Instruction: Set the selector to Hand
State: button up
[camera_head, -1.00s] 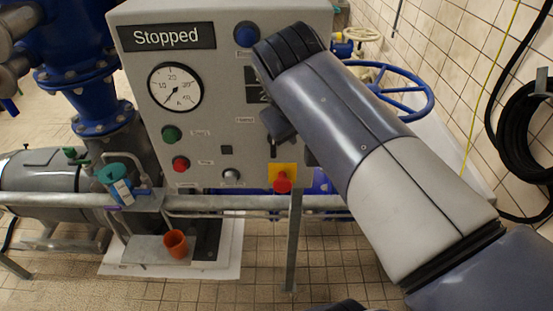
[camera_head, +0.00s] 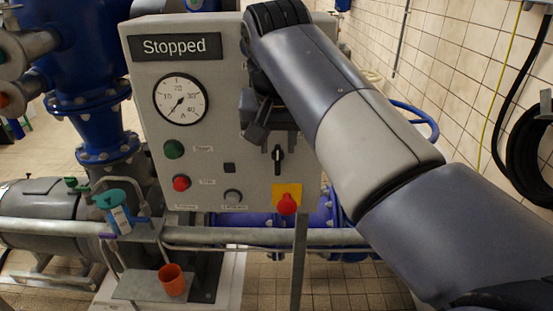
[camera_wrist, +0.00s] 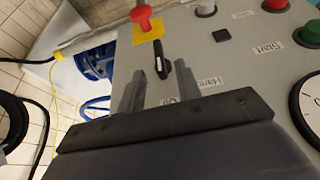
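The selector (camera_head: 278,158) is a black knob with a light mark on the lower right of the grey panel (camera_head: 215,100), above the red emergency stop. Its handle looks roughly upright in the head view. It also shows in the wrist view (camera_wrist: 158,68), where the panel looks upside down. My gripper (camera_wrist: 161,74) is open, one finger at each side of the selector in the picture. Contact and depth are unclear. In the head view my gripper (camera_head: 257,128) is left of the selector, in front of the panel. Label lettering beside the selector is partly hidden by my gripper.
The red emergency stop (camera_head: 287,204) on a yellow plate juts out just below the selector. Green (camera_head: 174,149) and red (camera_head: 181,183) buttons and a gauge (camera_head: 181,99) are at left. A sign (camera_head: 175,46) reads "Stopped".

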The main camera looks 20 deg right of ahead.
aim_at(278, 152)
jog(key=x, duration=0.5)
jog(key=shift+w+f, duration=0.15)
jog(key=shift+f, duration=0.15)
jog(key=shift+c, duration=0.4)
grip_shut()
